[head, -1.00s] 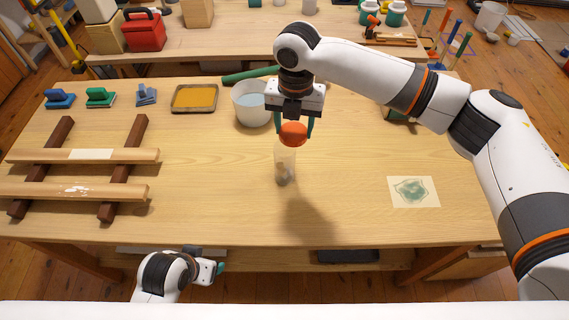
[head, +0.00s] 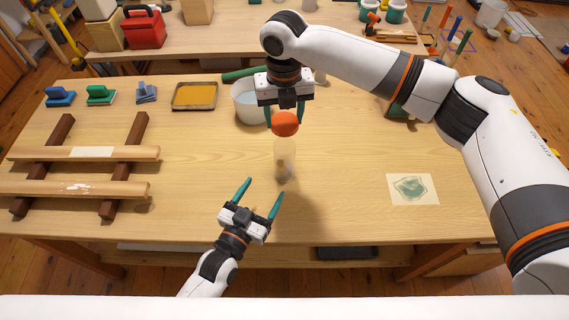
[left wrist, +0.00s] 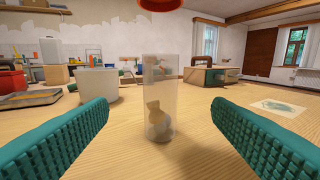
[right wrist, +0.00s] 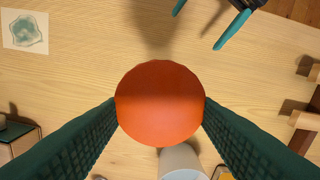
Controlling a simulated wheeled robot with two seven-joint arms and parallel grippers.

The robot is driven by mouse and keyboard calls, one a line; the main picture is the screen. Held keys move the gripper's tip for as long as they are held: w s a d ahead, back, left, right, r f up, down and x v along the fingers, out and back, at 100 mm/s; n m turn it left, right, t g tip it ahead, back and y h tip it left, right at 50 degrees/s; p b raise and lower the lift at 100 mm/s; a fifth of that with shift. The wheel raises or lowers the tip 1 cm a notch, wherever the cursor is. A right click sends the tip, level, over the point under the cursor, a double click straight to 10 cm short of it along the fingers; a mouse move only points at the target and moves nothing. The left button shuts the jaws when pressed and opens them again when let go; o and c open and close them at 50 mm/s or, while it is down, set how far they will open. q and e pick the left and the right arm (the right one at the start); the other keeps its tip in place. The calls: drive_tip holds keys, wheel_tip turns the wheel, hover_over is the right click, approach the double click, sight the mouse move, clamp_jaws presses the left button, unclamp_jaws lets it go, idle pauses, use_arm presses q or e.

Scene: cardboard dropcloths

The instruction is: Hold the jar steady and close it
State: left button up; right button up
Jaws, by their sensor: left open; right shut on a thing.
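A clear jar (head: 285,160) with small contents at its bottom stands upright and uncovered on the table. It also shows in the left wrist view (left wrist: 159,95), centred between the fingers. My right gripper (head: 285,118) is shut on the orange-red lid (head: 285,124) and holds it above the jar, apart from it. The lid fills the middle of the right wrist view (right wrist: 160,103) between the green fingers. My left gripper (head: 257,190) is open and empty near the table's front edge, its fingers pointing towards the jar, in front of it and not touching it.
A white bucket (head: 249,104) stands behind and left of the jar. A rack with wooden bars (head: 80,170) lies at the left. A paper with a green patch (head: 412,189) lies at the right. The table around the jar is clear.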

sight(280, 164)
idle(0.4)
use_arm(q)
drive_tip(key=shift+w+d, duration=0.15)
drive_tip(key=shift+w, duration=0.15)
drive_tip(key=x, duration=1.1)
drive_tip(key=shift+w+d+r, duration=0.1)
drive_tip(key=shift+w+r, duration=0.05)
drive_tip(key=c, duration=1.5)
drive_tip(key=shift+o, duration=0.2)
use_arm(e)
drive_tip(key=shift+f, duration=2.45)
drive_tip(key=shift+f, duration=0.1)
drive_tip(key=shift+f, duration=0.8)
